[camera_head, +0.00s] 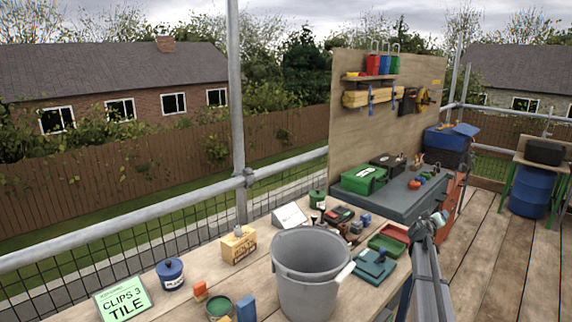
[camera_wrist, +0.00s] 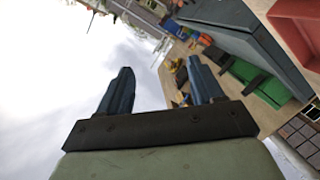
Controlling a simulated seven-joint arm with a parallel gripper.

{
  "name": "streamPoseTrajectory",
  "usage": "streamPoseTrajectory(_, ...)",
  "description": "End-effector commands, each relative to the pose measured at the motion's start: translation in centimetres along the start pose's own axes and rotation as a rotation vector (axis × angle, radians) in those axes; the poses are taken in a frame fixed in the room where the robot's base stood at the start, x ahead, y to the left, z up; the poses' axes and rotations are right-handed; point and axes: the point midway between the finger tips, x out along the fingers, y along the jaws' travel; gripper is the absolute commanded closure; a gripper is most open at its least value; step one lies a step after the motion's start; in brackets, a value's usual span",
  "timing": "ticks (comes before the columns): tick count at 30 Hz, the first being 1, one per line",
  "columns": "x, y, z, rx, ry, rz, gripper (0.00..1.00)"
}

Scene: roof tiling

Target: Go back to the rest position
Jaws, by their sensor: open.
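My gripper (camera_wrist: 160,72) shows in the wrist view with its two dark blue fingers spread wide apart. Nothing is between them; pale sky and a small part of the work area show behind. The wrist view is tilted, with the green toolbox (camera_wrist: 262,84) and a red tray (camera_wrist: 299,22) beyond the fingers on the right.
A grey bucket (camera_head: 308,281) stands on the wooden bench. A grey scaffold rail (camera_head: 130,235) runs behind the bench.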

Motion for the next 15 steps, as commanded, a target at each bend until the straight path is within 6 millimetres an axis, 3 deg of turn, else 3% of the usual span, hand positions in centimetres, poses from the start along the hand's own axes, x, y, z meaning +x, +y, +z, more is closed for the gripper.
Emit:
streamPoseTrajectory(1,0.3,0.2,3.0,-0.040,-0.024,0.002,0.34)
streamPoseTrajectory(5,0.1,-1.6,8.7,-0.105,-0.090,-0.021,0.34)
streamPoseTrajectory(15,-4.8,-10.9,20.7,-0.116,-0.309,-0.143,0.34)
